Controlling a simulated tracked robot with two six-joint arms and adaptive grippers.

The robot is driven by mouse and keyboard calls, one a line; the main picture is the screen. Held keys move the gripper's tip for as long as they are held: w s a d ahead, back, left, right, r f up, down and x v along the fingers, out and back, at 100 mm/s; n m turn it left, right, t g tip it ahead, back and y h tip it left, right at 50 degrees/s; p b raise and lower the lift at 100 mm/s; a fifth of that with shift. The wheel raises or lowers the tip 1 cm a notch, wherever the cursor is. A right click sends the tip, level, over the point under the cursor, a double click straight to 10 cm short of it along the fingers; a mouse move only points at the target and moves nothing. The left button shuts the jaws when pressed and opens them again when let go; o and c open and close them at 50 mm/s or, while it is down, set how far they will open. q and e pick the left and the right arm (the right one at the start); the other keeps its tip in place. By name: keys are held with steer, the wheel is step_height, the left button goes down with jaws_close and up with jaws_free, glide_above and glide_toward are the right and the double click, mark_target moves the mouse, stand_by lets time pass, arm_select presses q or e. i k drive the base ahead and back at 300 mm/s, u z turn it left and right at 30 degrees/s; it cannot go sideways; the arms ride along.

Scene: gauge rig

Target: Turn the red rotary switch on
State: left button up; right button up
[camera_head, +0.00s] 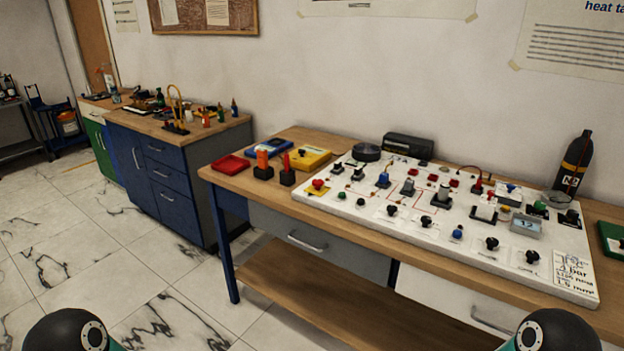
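A white panel board (375,228) lies on the wooden bench and carries many switches and knobs. A red knob on a yellow base (318,185) sits at its left front corner. Small red parts (454,182) sit near the board's back middle, and a red-topped part on a black base (477,187) stands to their right. I cannot tell which of these is the red rotary switch, nor its setting. Neither of my grippers is in view; only rounded dark parts of my arms show at the bottom edge, well apart from the board.
Two orange-red tools in black stands (263,163), a red tray (231,165) and a yellow case (308,158) lie left of the board. A dark bottle (574,165) stands behind its right end. A blue cabinet (165,180) stands further left; floor before it is clear.

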mark_target(317, 182)
steer(key=i, duration=0.8)
steer(key=z, duration=0.1)
steer(key=k, duration=1.25)
steer(key=u, duration=0.3)
steer(key=i, duration=0.55)
steer(key=u, duration=0.5)
steer(key=i, duration=0.95)
steer(key=z, duration=0.7)
